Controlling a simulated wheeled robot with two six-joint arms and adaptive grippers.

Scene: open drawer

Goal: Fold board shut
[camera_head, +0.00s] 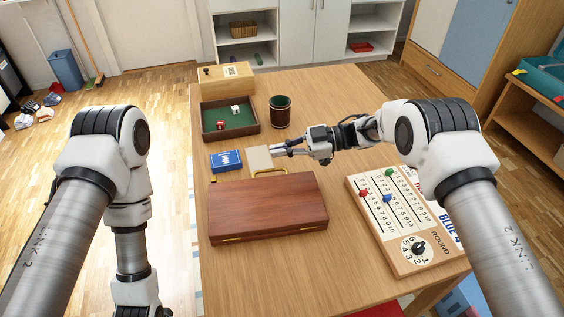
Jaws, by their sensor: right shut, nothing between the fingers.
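The board (268,207) is a reddish-brown wooden case lying flat on the table. Its two halves look closed together, with brass fittings along the near edge and a brass handle at the far edge. My right gripper (275,150) is shut and empty, beyond the board's far edge and above or near a small beige card-like piece; I cannot tell if it touches it. My left arm hangs at the left beside the table, and its gripper is out of the picture.
A blue card box (226,161) and the beige piece (259,162) lie just behind the board. Farther back are a green-lined dice tray (230,133), a dark cup (280,112) and a wooden box (225,82). A scoreboard (421,255) lies at the right. The table's far right is clear.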

